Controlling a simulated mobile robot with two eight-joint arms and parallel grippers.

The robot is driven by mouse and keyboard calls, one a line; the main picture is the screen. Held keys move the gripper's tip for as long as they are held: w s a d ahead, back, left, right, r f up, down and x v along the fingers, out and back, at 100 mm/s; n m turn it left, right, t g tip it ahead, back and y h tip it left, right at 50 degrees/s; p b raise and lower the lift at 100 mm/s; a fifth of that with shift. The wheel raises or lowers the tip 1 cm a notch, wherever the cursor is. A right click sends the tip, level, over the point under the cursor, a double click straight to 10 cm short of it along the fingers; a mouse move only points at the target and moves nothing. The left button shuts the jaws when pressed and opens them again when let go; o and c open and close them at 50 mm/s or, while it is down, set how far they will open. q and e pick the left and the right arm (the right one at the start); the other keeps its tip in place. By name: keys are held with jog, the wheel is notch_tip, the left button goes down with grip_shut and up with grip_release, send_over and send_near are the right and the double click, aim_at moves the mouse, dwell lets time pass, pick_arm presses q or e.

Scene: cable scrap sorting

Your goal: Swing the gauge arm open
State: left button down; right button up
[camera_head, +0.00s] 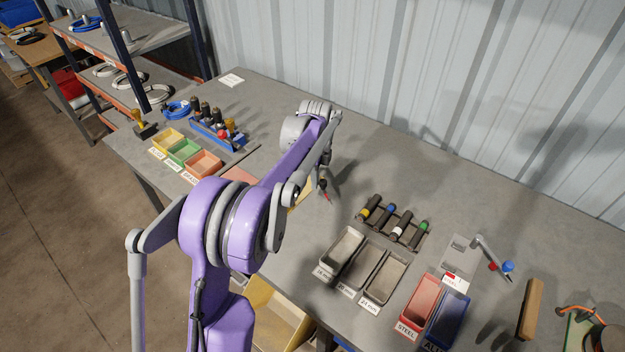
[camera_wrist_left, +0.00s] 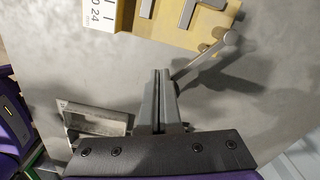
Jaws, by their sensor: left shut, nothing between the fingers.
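The gauge shows in the left wrist view as a yellow block (camera_wrist_left: 160,30) with grey metal bars and a white label (camera_wrist_left: 100,14) that reads 24 mm. A grey gauge arm (camera_wrist_left: 205,60) with a round end slants from beside the block down to my left fingers. My left gripper (camera_wrist_left: 160,74) is shut and empty, its fingertips beside the arm's lower end. I cannot tell whether they touch. In the head view, my left gripper (camera_head: 323,182) is low over the table, and my arm hides most of the yellow block (camera_head: 301,191). My right gripper is out of view.
A metal-edged piece (camera_wrist_left: 95,120) lies left of the fingers in the wrist view. On the grey table, a rack of dark cylinders (camera_head: 397,226), grey bins (camera_head: 384,278), and red (camera_head: 420,300) and blue bins stand to the right. Coloured trays (camera_head: 184,151) stand left.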

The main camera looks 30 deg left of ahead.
pick_arm(q)
jog(key=shift+s+a, duration=0.1)
jog(key=shift+a, duration=0.05)
